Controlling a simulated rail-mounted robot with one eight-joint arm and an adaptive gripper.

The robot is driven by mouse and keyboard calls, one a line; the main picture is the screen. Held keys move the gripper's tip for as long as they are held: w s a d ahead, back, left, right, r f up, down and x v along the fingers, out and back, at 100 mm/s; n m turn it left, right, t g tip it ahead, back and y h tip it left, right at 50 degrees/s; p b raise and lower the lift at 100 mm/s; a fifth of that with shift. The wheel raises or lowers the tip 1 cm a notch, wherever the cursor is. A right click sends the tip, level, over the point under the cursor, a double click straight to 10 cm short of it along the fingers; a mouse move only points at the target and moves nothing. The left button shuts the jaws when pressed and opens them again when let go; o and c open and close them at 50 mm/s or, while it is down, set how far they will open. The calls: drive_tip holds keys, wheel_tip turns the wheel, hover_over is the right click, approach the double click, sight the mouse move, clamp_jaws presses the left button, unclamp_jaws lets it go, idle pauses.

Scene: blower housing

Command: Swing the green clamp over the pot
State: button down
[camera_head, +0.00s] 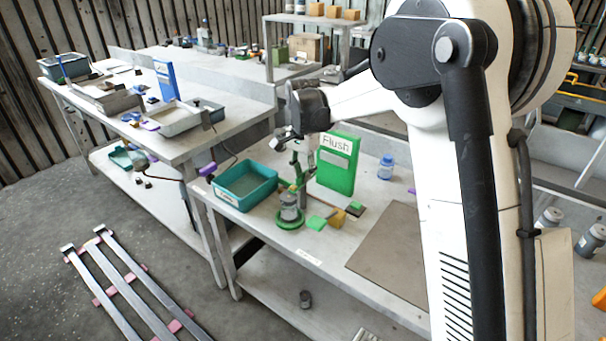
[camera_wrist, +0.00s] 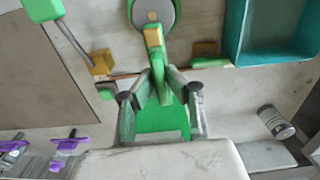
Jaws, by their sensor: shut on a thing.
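The green clamp (camera_wrist: 154,60) is a bar with a yellow tip, seen in the middle of the wrist view. My gripper (camera_wrist: 162,88) is shut on it, with one finger on each side. The yellow tip reaches to the near edge of the pot (camera_wrist: 152,12), a round grey vessel ringed in green and cut off by the top edge. In the head view the pot (camera_head: 290,208) stands upright on a green round base at the bench's front, with my gripper (camera_head: 299,168) just above and behind it. The clamp is small and partly hidden there.
A green "Flush" board (camera_head: 337,165) stands close behind the pot. A teal bin (camera_head: 245,186) stands to its left. A green block (camera_head: 317,222) and a yellow block (camera_head: 337,218) lie to its right. A brown mat (camera_head: 392,262) lies farther right.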

drive_tip(key=c, duration=1.8)
unclamp_jaws()
wheel_tip(320, 180, up, 12)
drive_tip(key=shift+r, duration=0.1)
